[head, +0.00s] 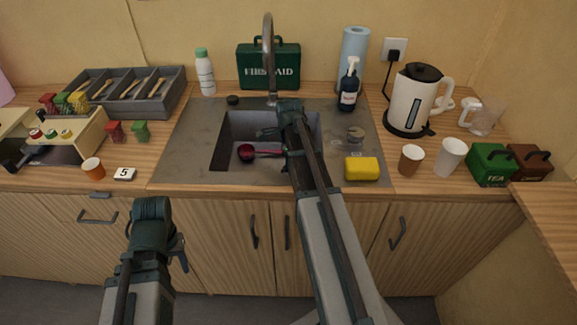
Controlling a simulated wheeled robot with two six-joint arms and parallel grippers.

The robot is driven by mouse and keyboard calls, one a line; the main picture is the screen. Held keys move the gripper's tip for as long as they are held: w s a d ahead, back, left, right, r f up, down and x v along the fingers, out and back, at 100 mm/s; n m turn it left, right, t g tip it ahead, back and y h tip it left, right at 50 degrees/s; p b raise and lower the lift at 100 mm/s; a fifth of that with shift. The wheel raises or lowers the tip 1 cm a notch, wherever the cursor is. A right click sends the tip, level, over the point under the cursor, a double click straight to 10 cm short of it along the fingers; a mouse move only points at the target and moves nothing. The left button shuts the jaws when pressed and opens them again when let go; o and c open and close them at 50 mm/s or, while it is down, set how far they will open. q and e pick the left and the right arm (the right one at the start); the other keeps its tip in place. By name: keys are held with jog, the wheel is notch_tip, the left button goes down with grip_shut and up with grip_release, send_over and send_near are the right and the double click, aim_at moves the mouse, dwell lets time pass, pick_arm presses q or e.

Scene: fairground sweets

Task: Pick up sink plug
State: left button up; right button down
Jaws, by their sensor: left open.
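A small black round piece that looks like the sink plug (232,100) lies on the back left rim of the metal sink (185,150). My left gripper (179,252) is open and empty in front of the counter, below and apart from the plug. My right arm reaches over the sink, and its gripper (268,132) is over the basin, right of and nearer than the plug. The right fingers are dark and partly hidden, so their opening is unclear.
A dark red ladle (247,152) lies in the basin. A yellow sponge (361,169) and a small grey metal piece (356,133) are on the right rim. A tap (268,50), soap bottle (348,92) and white bottle (205,75) stand behind.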

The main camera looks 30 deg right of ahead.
notch_tip(320, 180, up, 9)
jog(key=p, duration=0.8)
jog(key=shift+p, duration=0.3)
jog(key=shift+r, duration=0.1)
